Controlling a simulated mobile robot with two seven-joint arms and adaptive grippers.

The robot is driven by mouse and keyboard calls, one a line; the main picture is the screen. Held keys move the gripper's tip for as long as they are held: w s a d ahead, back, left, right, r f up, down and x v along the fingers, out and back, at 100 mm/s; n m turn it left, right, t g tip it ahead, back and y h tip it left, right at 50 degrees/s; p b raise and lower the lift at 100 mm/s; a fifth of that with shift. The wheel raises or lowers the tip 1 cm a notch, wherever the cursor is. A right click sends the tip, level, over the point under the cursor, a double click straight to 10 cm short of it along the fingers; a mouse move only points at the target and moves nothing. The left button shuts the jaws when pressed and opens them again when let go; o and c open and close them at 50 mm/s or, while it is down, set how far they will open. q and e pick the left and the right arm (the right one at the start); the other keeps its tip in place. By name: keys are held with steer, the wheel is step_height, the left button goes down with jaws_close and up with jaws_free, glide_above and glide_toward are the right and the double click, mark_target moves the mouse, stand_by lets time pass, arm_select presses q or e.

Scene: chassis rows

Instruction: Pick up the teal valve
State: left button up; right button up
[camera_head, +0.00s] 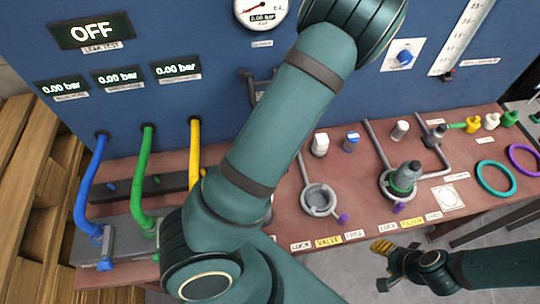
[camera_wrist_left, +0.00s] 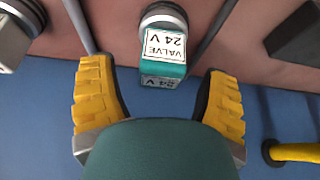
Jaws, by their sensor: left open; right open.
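The teal valve (camera_wrist_left: 163,68) is a block labelled "VALVE 24 V" on a round metal fitting in the left wrist view. My left gripper (camera_wrist_left: 160,85) is open, with one yellow finger on each side of the valve and a visible gap to both. In the head view my left arm covers the middle of the bench, and neither the teal valve nor the left gripper shows there. My right gripper (camera_head: 382,264) is open and empty in front of the bench's front edge, at the lower right of the head view.
On the bench (camera_head: 270,222) stand a white-topped part (camera_head: 320,144), a blue-topped part (camera_head: 351,141), an empty round holder (camera_head: 318,199) and a green-ringed fitting (camera_head: 404,180). Blue (camera_head: 86,190), green (camera_head: 142,180) and yellow (camera_head: 195,150) hoses are at the left. A blue panel (camera_head: 180,110) rises behind.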

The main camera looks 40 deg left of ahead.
arm_select(q)
steer(key=x, duration=0.2)
steer(key=shift+a+f, duration=0.1)
steer(key=shift+f, duration=0.1)
jaws_close()
steer(key=shift+r, duration=0.2)
steer(key=shift+w+r, duration=0.1)
steer(key=shift+r, duration=0.5)
step_height(320, 180, up, 2)
steer(key=shift+r+p, duration=0.25)
steer(key=shift+p, duration=0.2)
steer(key=w+d, duration=0.2)
steer(key=d, duration=0.3)
steer(key=w+d, duration=0.2)
steer(key=d, duration=0.4)
steer(key=w+d, duration=0.2)
steer(key=d, duration=0.3)
steer(key=shift+w+d+f, duration=0.25)
steer(key=shift+w+d, duration=0.1)
steer(key=shift+d, duration=0.05)
